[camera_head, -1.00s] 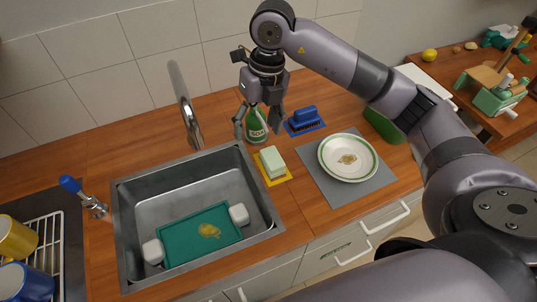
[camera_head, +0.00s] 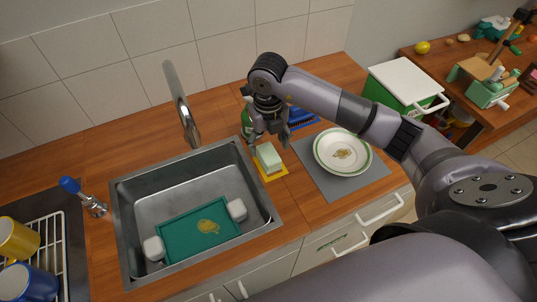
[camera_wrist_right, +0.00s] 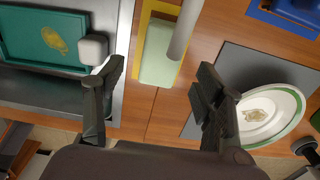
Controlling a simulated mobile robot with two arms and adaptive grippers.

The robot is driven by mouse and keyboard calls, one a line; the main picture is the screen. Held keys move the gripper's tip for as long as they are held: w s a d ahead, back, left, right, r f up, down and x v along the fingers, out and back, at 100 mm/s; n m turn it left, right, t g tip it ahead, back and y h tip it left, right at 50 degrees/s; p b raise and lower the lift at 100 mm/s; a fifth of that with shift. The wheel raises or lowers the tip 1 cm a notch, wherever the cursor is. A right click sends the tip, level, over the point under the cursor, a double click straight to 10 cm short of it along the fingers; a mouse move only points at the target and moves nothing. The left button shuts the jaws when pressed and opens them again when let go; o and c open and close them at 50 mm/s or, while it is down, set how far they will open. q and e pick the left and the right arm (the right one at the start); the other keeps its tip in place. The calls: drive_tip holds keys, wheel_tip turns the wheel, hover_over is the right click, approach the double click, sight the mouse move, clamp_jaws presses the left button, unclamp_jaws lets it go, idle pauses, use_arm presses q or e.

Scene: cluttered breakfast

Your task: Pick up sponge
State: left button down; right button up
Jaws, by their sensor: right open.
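The sponge (camera_head: 268,158), a pale green and white block, sits on a small yellow mat (camera_head: 273,177) between the sink and the grey mat. My right gripper (camera_head: 270,143) is open and empty, with its fingers pointing down close above the sponge's back end. In the right wrist view the sponge (camera_wrist_right: 157,62) lies between and ahead of the two open fingers (camera_wrist_right: 160,80). A grey rod-like shape partly covers it there. I cannot tell whether a finger touches the sponge. My left gripper is not in view.
A plate (camera_head: 342,170) lies on a grey mat to the right. The sink (camera_head: 150,195) with a teal tray (camera_head: 175,240) and the faucet (camera_head: 182,105) are on the left.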

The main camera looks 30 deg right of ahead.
sight(268, 153)
drive_tip(key=shift+f, duration=0.35)
wheel_tip(268, 153, down, 4)
drive_tip(key=shift+d+r+p, duration=0.1)
drive_tip(key=shift+r+p, duration=0.05)
drive_tip(key=shift+p, duration=0.85)
drive_tip(key=shift+w+f, duration=0.1)
drive_tip(key=shift+f, duration=0.35)
drive_tip(key=c, duration=1)
drive_tip(key=shift+r, duration=0.1)
drive_tip(key=shift+c, duration=0.2)
drive_tip(key=shift+r+b, duration=0.3)
drive_tip(key=shift+r, duration=0.15)
wheel_tip(268, 153, up, 2)
drive_tip(key=shift+w+r+b, duration=0.1)
drive_tip(key=shift+b, duration=0.55)
drive_tip(key=s+b, duration=0.1)
drive_tip(key=s, duration=0.5)
drive_tip(key=s+b, duration=0.2)
drive_tip(key=s, duration=0.4)
drive_tip(key=s+a+b, duration=0.1)
drive_tip(key=s+b, duration=0.1)
drive_tip(key=s, duration=0.4)
drive_tip(key=shift+s+r, duration=0.1)
drive_tip(key=shift+r, duration=0.05)
